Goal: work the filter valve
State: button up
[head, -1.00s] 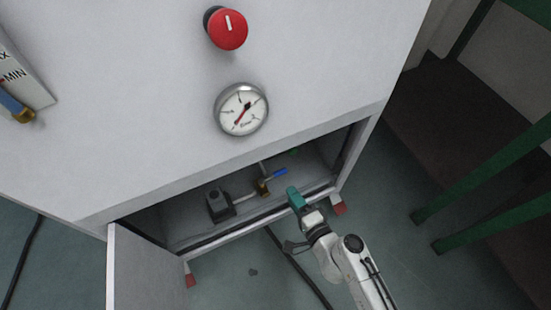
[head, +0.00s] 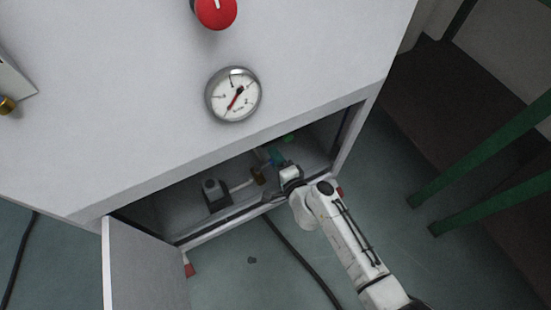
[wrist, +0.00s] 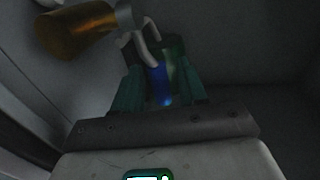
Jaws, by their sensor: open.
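The filter valve has a brass body (head: 257,176) on a pipe inside the open lower compartment of the grey cabinet. In the wrist view the brass body (wrist: 75,32) is at the upper left, with a silver lever (wrist: 140,46) bending down to a blue handle (wrist: 160,84). In the head view only a bit of the blue handle shows beside my gripper (head: 277,156). In the wrist view my gripper (wrist: 158,75) is open, with the blue handle between its teal fingers. Whether a finger touches the handle cannot be told.
A dark pump-like block (head: 214,195) sits left of the valve. The open cabinet door (head: 145,268) stands at the lower left. The opening's upper edge and right side post are close to my arm. A gauge (head: 233,95) and a red knob (head: 216,11) are above.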

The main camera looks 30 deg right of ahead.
grip_shut()
dwell(0.4)
